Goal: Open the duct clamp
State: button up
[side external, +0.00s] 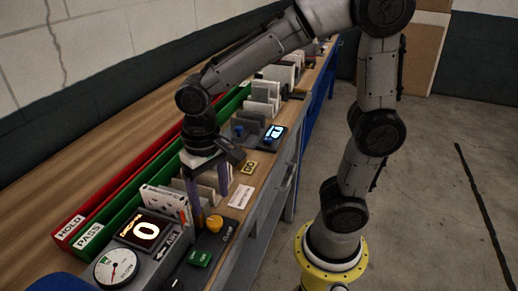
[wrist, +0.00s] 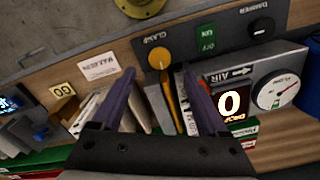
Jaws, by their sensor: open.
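The duct clamp control is an orange knob (side external: 214,223) on a dark panel marked CLAMP. It also shows in the wrist view (wrist: 159,58), just past the fingertips and between their lines. My gripper (side external: 211,207) points down over the bench with its two fingers apart. In the wrist view my gripper (wrist: 156,76) is open, and neither finger visibly touches the knob. Upright filters, one with an orange edge (wrist: 169,98), stand below the knob in that view. Whether the fingertips are level with the knob cannot be told.
A green switch (side external: 199,258) sits beside the knob; a black DAMPER knob (wrist: 260,28) lies farther along. A display reading 0 (side external: 145,229) and a dial gauge (side external: 116,268) stand close by. Green PASS (side external: 110,232) and red HOLD (side external: 85,221) bins run along the bench.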

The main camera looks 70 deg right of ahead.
notch_tip(320, 180, up, 8)
jog(key=s+d+n+t, duration=0.1)
jog(key=s+d+t, duration=0.3)
jog(key=s+d, duration=0.2)
jog(key=shift+s+d+r, duration=0.2)
jog(key=shift+s+r, duration=0.25)
jog(key=shift+s, duration=0.7)
jog(key=n, duration=0.1)
jog(key=s+f+n+t, duration=0.1)
jog(key=f+n, duration=0.1)
jog(key=shift+s+d+f+n+t, duration=0.15)
jog(key=shift+d+f+n+t, duration=0.05)
jog(key=shift+d+n+t, duration=0.1)
